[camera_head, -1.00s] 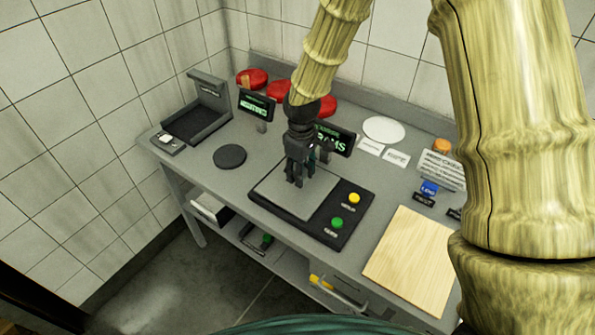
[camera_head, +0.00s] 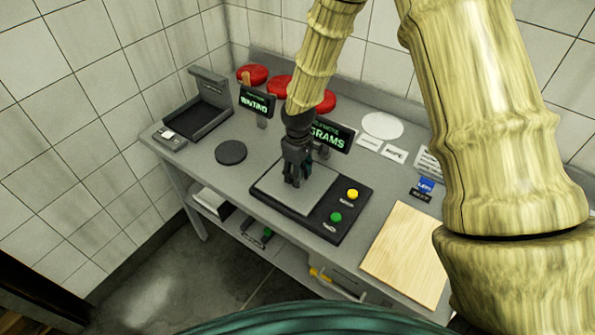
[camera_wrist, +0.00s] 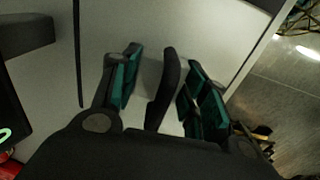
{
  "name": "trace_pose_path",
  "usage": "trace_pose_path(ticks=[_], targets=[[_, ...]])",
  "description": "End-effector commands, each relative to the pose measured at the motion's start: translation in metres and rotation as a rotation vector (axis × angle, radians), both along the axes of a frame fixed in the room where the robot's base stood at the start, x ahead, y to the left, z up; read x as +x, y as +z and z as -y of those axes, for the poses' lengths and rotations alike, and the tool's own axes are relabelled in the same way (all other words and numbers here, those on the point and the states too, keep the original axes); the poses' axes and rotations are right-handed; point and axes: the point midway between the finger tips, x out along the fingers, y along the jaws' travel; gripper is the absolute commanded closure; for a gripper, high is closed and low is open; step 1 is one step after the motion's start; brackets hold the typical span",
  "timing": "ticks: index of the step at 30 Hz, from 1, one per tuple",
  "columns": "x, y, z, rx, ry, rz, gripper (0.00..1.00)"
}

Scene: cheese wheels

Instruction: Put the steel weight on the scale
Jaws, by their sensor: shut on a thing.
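The scale is a dark base with a grey square plate (camera_head: 277,197), a yellow button (camera_head: 352,194) and a green button (camera_head: 336,217). My gripper (camera_head: 294,182) points down over the plate's middle, low and close to it. The scale's display (camera_head: 328,137) reads GRAMS, partly behind my wrist.
A round dark disc (camera_head: 231,152) lies left of the scale. A black open-topped tray (camera_head: 196,117) stands at the back left, with a small WAITING screen (camera_head: 257,102) nearby. Red cheese wheels (camera_head: 252,75) line the back. A wooden board (camera_head: 405,255) lies at the right.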

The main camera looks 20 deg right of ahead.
Motion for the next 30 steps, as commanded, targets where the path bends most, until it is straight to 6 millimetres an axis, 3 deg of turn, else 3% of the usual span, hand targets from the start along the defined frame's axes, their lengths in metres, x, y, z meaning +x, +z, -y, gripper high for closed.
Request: trace_pose_path(ticks=[5,6,9,22,30], targets=[[0.000,-0.003,0.000,0.001,0.000,0.001,0.97],[0.000,-0.002,0.000,0.000,0.000,0.000,0.50],[0.000,-0.002,0.000,0.000,0.000,0.000,0.34],[0.000,0.002,0.000,0.001,0.000,0.001,0.34],[0.001,0.027,0.000,0.002,-0.002,0.004,0.34]])
